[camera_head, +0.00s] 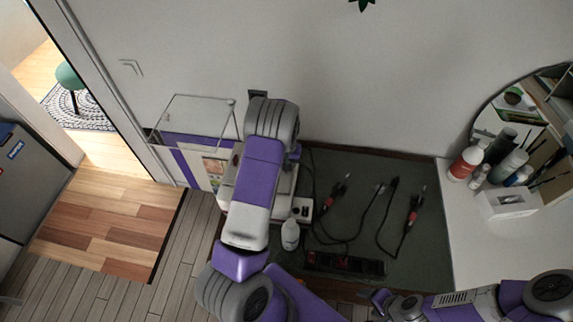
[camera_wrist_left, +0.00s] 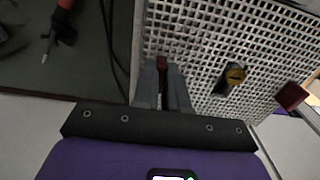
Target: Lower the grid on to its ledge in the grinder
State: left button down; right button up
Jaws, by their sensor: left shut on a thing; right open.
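The grid is a pale perforated plate (camera_wrist_left: 205,45) that fills the upper right of the left wrist view. My left gripper (camera_wrist_left: 163,72) is shut on a dark red tab at the grid's near edge. A second dark red tab (camera_wrist_left: 291,95) and a yellow-and-black part (camera_wrist_left: 235,74) show at the grid. My right gripper (camera_head: 381,300) is open and empty at the bottom.
A dark green mat (camera_head: 385,240) holds red-handled tools (camera_head: 411,215), cables and a black power strip (camera_head: 345,265). A white bottle (camera_head: 290,234) stands close beside my left arm. A clear panel (camera_head: 197,115) is at the left. Bottles and a white box (camera_head: 508,202) stand at the right.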

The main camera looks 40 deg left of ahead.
pick_arm(q)
jog(key=shift+f+b, duration=0.55)
jog(key=shift+f, duration=0.2)
dwell(0.3)
jog(key=c, duration=1.1)
grip_release()
jog(key=shift+r+p, duration=2.25)
jog(key=shift+r, duration=1.3)
